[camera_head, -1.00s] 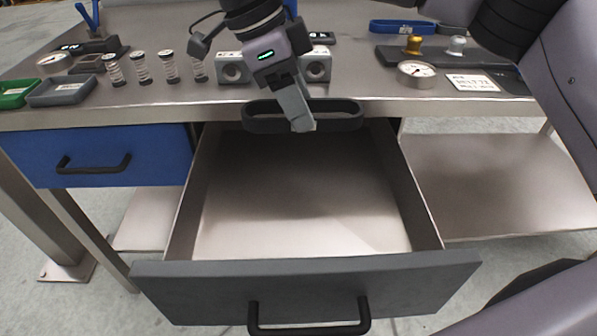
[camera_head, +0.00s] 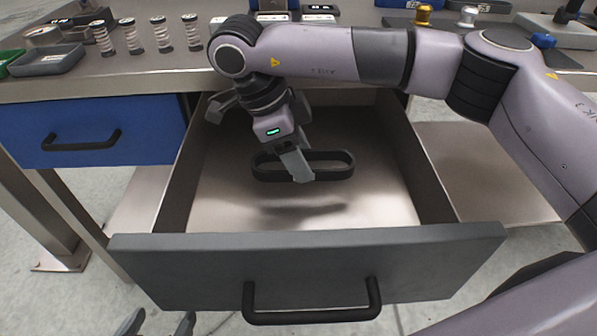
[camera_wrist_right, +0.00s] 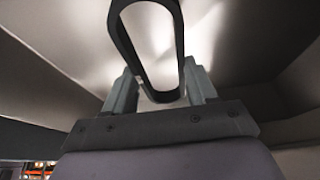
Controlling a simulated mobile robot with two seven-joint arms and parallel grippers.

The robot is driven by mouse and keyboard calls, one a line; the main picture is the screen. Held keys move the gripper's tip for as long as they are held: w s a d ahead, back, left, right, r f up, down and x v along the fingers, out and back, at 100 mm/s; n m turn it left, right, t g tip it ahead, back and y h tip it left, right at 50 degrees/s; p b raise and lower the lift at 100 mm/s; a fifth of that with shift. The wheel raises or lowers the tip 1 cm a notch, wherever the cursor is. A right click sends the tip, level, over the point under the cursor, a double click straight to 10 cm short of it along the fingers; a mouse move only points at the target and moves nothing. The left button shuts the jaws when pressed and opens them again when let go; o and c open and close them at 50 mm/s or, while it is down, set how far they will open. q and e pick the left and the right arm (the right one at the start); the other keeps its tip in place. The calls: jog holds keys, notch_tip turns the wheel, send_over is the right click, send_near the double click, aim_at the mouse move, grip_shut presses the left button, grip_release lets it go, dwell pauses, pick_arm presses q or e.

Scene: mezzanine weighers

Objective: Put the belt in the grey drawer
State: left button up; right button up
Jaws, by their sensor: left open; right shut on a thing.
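The belt (camera_head: 338,173) is a black, flat oval loop. My right gripper (camera_head: 299,172) is shut on its near side and holds it inside the open grey drawer (camera_head: 180,262), above the drawer floor, with a shadow below. In the right wrist view the belt (camera_wrist_right: 122,42) stretches away from between the fingers (camera_wrist_right: 158,92). The grey drawer is pulled out and otherwise looks empty. My left gripper (camera_head: 155,323) shows only its fingertips at the bottom left edge, apart and empty, in front of the drawer.
A closed blue drawer (camera_head: 92,130) sits to the left. My right arm crosses over the bench edge. A lower shelf (camera_head: 480,180) is at the right.

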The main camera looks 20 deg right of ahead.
aim_at(307, 185)
notch_tip(307, 185, down, 4)
jog(key=shift+r+b, duration=0.1)
jog(key=shift+b, duration=0.3)
pick_arm(q)
jog(key=shift+d+f, duration=0.25)
jog(key=shift+d, duration=0.1)
pick_arm(e)
jog(key=o, duration=1.1)
jog(key=shift+c, duration=0.2)
pick_arm(q)
jog(key=shift+w+r, duration=0.1)
